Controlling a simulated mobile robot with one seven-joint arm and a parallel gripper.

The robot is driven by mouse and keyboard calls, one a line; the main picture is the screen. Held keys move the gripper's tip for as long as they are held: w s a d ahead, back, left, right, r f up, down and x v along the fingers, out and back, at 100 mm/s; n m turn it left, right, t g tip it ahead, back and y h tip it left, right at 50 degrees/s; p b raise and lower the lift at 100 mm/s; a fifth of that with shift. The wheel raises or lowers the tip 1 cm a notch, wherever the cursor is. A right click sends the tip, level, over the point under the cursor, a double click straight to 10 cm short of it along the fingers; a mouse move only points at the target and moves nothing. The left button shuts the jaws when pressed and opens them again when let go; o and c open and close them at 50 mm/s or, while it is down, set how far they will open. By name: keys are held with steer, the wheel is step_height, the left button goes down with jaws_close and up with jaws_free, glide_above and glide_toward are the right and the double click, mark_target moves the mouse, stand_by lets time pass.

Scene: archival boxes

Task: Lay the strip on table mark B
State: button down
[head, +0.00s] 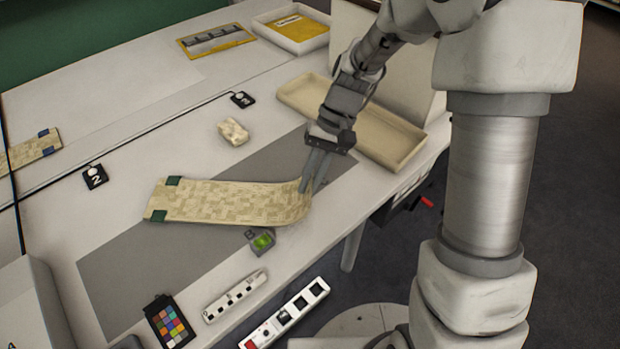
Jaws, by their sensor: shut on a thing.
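The strip (235,201) is a long cream patterned band with dark green tabs at its left end. It lies over the grey mat (150,268), and its right end curls upward. My gripper (308,186) is shut on that raised right end and points down at it. A small dark block with a green top, beside a letter B (262,241), sits just below the strip, close to its lower edge. Any mark under the strip is hidden.
A beige tray (395,150) stands right of my gripper. A pale block (233,131) lies behind the strip. Another strip (30,150) is at the far left.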

steer(key=shift+f+b, duration=0.35)
steer(key=shift+f, duration=0.2)
stand_by(0.4)
steer(key=c, duration=0.8)
jaws_free()
steer(key=shift+c, duration=0.2)
steer(key=p+v, duration=0.5)
steer(key=v, duration=1.2)
steer(key=s+d+r+t+h+p, duration=0.2)
steer(key=s+r+t+p, duration=0.3)
steer(key=s+r, duration=0.4)
steer(key=s+d+r+t+h+p, duration=0.2)
steer(key=s+d+r+t+p, duration=0.3)
steer(key=s+r, duration=0.4)
steer(key=p+v, duration=0.1)
steer(key=v, duration=0.1)
steer(key=shift+r, duration=0.4)
